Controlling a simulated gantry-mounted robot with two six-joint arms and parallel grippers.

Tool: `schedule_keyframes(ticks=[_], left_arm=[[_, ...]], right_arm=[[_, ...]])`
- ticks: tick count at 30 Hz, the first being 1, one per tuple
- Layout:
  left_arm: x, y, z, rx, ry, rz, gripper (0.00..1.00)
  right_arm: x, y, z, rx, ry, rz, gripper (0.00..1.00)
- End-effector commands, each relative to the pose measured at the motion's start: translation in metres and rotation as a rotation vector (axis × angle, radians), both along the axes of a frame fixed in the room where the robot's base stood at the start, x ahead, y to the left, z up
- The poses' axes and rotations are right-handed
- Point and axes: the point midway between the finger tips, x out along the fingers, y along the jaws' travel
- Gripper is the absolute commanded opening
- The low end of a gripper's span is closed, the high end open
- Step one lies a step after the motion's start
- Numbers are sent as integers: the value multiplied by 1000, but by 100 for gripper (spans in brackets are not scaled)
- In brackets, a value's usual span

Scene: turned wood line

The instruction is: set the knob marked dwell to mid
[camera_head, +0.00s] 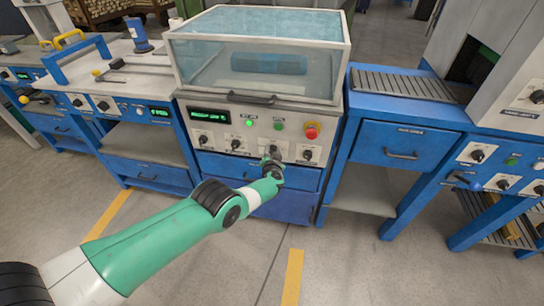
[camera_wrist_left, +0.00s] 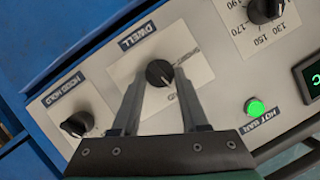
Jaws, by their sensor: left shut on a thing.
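The knob marked dwell (camera_wrist_left: 158,72) is a round black knob on a pale plate, seen in the left wrist view. Its label (camera_wrist_left: 137,36) shows upside down beside it. In the head view my left gripper (camera_head: 272,157) reaches the front panel of the blue machine and mostly hides this knob.
The hood hold knob (camera_wrist_left: 77,124) and a numbered knob (camera_wrist_left: 262,10) sit either side of dwell. A lit green lamp (camera_wrist_left: 255,107) marked hot bar is near. In the head view a red stop button (camera_head: 311,131) sits above the panel's right knob (camera_head: 307,154).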

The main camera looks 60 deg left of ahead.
Motion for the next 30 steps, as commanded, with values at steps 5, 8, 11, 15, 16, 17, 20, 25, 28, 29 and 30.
schedule_keyframes(ticks=[5, 8, 11, 15, 16, 17, 20, 25, 28, 29, 30], left_arm=[[2, -1, -1, 70, 75, 0, 0], [2, -1, -1, 97, 108, -1, 0], [2, -1, 0, 114, 130, -2, 0], [2, -1, 0, 127, 145, -1, 0], [2, -1, 0, 128, 147, -1, 0], [2, -1, 0, 130, 149, -1, 0], [2, -1, 1, 130, 151, 0, 0], [2, -1, 1, 131, 150, -1, 0], [2, -1, 1, 130, 150, -1, 49], [2, -1, 1, 130, 150, -1, 55], [2, -1, 1, 129, 150, -1, 62]], right_arm=[[0, 0, -14, 0, 0, 0, 50], [0, 0, -18, 0, 0, 0, 50], [0, 0, -21, 0, 0, 0, 50], [0, 0, -22, 0, 0, 0, 50], [0, 0, -22, 0, 0, 0, 50], [0, 0, -22, 0, 0, 0, 50], [0, 0, -22, 0, 0, 0, 50], [0, 0, -22, 0, 0, 0, 50], [0, 0, -22, 0, 0, 0, 50], [0, 0, -22, 0, 0, 0, 50], [0, 0, -22, 0, 0, 0, 50]])
